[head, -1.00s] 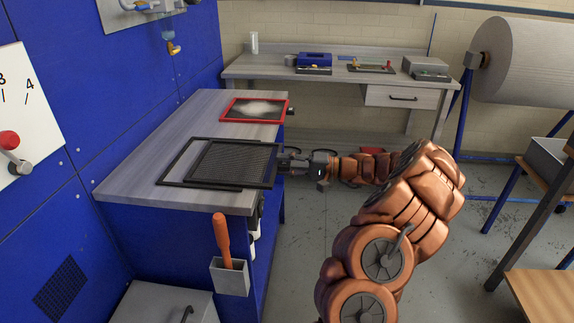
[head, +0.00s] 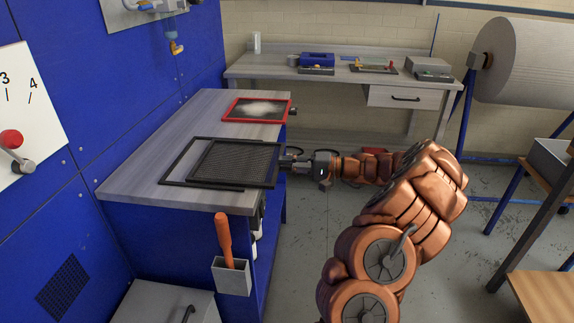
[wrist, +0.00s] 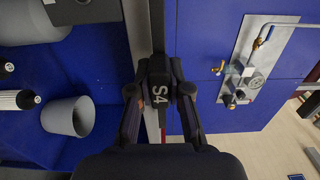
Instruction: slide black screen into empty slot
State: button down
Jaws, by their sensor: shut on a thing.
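The black screen (head: 235,163), a dark mesh in a black frame, is level over the front right part of the grey cabinet top. It overlaps a black outlined rectangle (head: 172,168) on that top, offset to the right of it. I cannot tell whether it touches the top. My gripper (head: 286,163) is shut on the screen's tab at its right edge. In the wrist view my gripper (wrist: 157,90) closes on the dark tab marked S4 (wrist: 160,93). An empty slot cannot be made out clearly in either view.
A red-framed screen (head: 256,109) with white fluff lies farther back on the grey top (head: 130,180). A holder with an orange-handled tool (head: 231,275) hangs on the cabinet front. A workbench (head: 345,77) stands behind. The floor right of the cabinet is clear.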

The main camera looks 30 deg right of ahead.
jog(key=shift+r, duration=1.45)
jog(key=shift+s+d, duration=0.1)
jog(key=p+v, duration=0.2)
jog(key=v, duration=1.7)
jog(key=shift+r, duration=0.15)
dwell(2.8)
jog(key=shift+s+d+p, duration=0.2)
jog(key=shift+d+p, duration=0.3)
jog(key=shift+p, duration=1.6)
jog(key=shift+s+d+p, duration=0.2)
jog(key=shift+p, duration=1)
